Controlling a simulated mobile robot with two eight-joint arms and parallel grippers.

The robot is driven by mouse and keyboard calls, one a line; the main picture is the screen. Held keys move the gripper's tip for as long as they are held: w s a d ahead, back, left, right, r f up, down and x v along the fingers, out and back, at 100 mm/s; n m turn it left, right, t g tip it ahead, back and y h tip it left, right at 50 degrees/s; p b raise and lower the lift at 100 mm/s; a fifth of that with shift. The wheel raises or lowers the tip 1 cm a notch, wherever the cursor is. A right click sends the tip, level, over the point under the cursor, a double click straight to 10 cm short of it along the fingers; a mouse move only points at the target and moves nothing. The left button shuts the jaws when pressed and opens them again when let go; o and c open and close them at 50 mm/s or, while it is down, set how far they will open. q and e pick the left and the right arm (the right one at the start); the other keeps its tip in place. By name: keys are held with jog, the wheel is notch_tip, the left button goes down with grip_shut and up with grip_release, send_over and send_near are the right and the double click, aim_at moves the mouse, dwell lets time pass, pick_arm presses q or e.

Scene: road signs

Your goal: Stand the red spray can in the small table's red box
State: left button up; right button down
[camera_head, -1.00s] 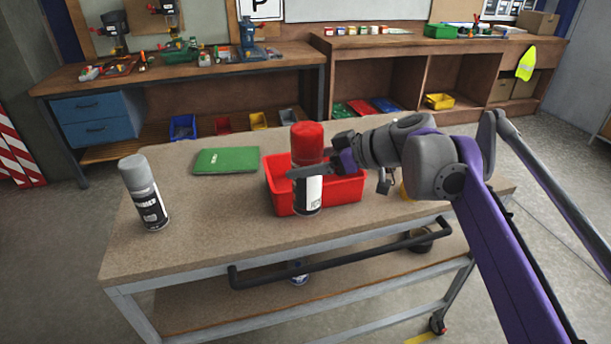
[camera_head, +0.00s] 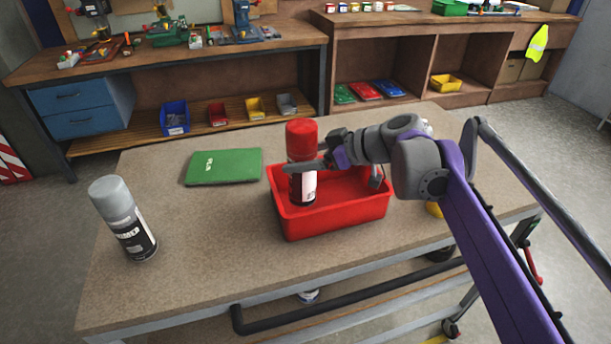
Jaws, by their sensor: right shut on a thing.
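The red spray can (camera_head: 302,139) has a red cap and a black and white label. My right gripper (camera_head: 308,167) is shut on it around its middle and holds it upright. The red box (camera_head: 335,221) stands on the small table (camera_head: 190,285). The can is over the left part of the box, its lower end within the box's outline and in front of the back wall. I cannot tell whether its base touches the box floor. My left gripper is not in view.
A grey-capped spray can (camera_head: 124,219) stands at the table's left. A green folder (camera_head: 223,167) lies behind, left of the box. Something yellow (camera_head: 433,209) is right of the box, partly behind my arm. The table's left middle is clear.

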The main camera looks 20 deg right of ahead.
jog(key=shift+w+f+b, duration=0.15)
jog(key=shift+f+b, duration=0.15)
jog(key=shift+f, duration=1.75)
grip_release()
jog(key=shift+f, duration=0.1)
jog(key=p+v, duration=0.1)
jog(key=v, duration=1.1)
